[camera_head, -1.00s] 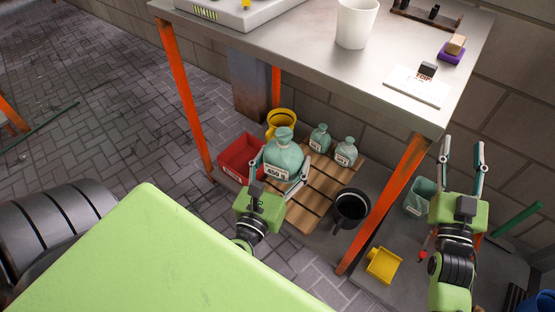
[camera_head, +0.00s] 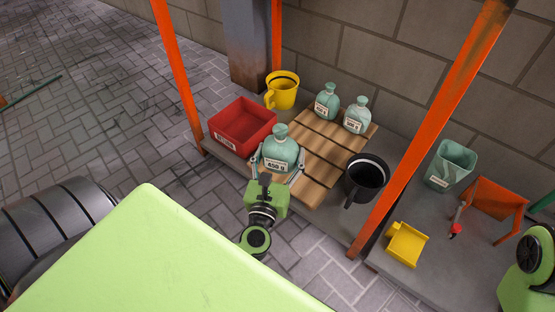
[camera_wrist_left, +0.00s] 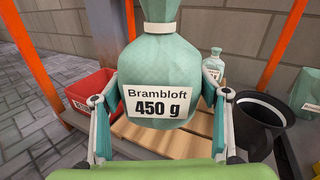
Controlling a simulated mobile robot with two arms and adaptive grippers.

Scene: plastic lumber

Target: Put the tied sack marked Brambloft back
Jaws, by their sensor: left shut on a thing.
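The tied sack marked Brambloft (camera_head: 281,150) is pale green with a white 450 g label. My left gripper (camera_head: 276,170) is shut on it, with one finger on each side. In the left wrist view the sack (camera_wrist_left: 165,62) is upright, its label facing the camera. It is at the front left part of the slatted wooden pallet (camera_head: 317,160); I cannot tell whether its bottom touches the slats. Two smaller tied sacks (camera_head: 327,101) (camera_head: 357,115) stand at the pallet's back. My right gripper is out of view; only part of that arm shows at the right edge.
A red bin (camera_head: 243,125) is close left of the held sack. A yellow mug (camera_head: 283,91) stands behind, a black mug (camera_head: 366,177) to the right. Bare slats lie between the sacks.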

